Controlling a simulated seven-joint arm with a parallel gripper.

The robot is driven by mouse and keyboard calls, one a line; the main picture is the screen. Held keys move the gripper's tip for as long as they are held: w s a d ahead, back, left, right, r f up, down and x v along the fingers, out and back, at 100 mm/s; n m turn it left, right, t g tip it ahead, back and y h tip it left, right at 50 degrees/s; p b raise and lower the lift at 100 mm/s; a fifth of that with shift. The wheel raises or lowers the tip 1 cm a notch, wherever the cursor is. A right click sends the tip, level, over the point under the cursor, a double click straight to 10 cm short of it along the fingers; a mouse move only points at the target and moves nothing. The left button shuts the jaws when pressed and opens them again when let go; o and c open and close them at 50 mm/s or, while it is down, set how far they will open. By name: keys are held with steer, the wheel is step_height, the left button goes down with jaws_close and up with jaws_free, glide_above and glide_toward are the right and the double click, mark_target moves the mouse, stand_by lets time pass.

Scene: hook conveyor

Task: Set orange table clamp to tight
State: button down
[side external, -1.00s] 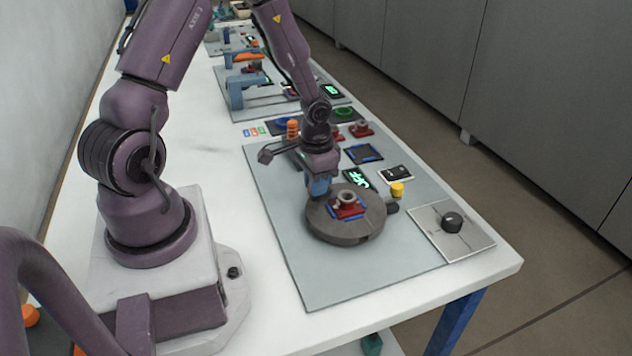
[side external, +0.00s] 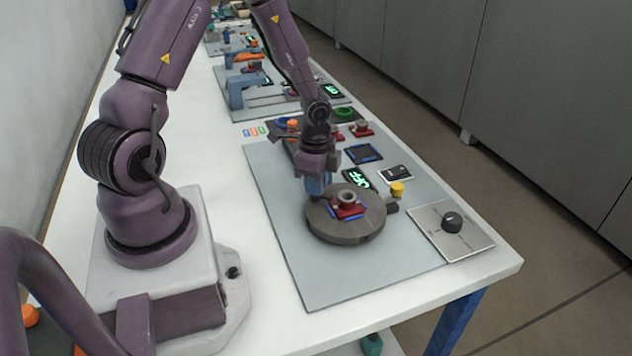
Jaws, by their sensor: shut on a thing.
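I cannot surely pick out the orange table clamp. A small orange part (side external: 293,124) shows just left of my arm, behind my gripper, with its lower portion hidden. My gripper (side external: 318,188) points down at the left rim of a round dark grey table (side external: 345,230). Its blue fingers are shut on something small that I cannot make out. A red and blue fixture with a grey ring (side external: 347,201) sits on the round table, just right of the fingers.
Further stations with an orange part on a blue stand (side external: 236,92) are behind. The grey board's front (side external: 305,270) is clear.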

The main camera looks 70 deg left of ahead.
steer(key=shift+m, duration=0.4)
steer(key=c, duration=1.2)
jaws_free()
steer(key=shift+o, duration=0.2)
step_height(320, 180, up, 13)
